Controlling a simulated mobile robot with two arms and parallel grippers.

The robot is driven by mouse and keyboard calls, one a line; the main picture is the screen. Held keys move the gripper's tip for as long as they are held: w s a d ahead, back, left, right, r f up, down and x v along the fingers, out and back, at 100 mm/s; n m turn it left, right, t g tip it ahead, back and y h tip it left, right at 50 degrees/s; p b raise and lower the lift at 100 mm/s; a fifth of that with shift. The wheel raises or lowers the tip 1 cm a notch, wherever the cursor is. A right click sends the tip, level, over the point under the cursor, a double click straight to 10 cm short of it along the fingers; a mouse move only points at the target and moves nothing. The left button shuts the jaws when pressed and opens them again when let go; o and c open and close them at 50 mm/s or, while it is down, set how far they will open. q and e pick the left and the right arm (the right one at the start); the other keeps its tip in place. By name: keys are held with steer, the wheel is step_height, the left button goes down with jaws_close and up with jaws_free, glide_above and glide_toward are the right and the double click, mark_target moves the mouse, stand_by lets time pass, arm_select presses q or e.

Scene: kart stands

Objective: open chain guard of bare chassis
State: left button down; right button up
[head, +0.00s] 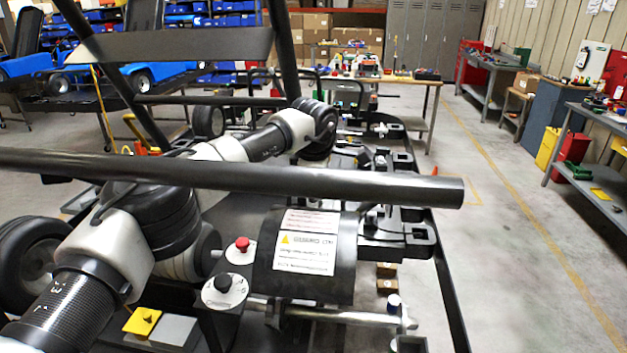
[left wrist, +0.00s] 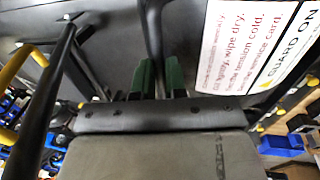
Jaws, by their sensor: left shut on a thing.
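The chain guard (head: 343,270) is a dark curved cover with white warning labels, beside the red button and dial on the chassis (head: 440,262). No chain shows under it. My left arm reaches in from the left, and its wrist is above and behind the guard. A black frame tube hides most of my left gripper in the head view. In the left wrist view my left gripper's green fingertips (left wrist: 159,78) are shut on a dark upright bar (left wrist: 152,35) beside the guard's label (left wrist: 240,40); it appears to be part of the guard. My right gripper is not in view.
A thick black frame tube (head: 400,184) crosses in front of my arm and above the guard. A silver rod (head: 340,315) runs below the guard. A workbench (head: 400,82) stands behind, and shelves with tools line the right wall.

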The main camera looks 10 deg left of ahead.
arm_select(q)
steer(key=shift+w, duration=0.35)
steer(key=c, duration=1.3)
jaws_free()
steer(key=shift+w+f, duration=0.1)
steer(key=shift+o, duration=0.7)
steer(key=shift+w, duration=0.15)
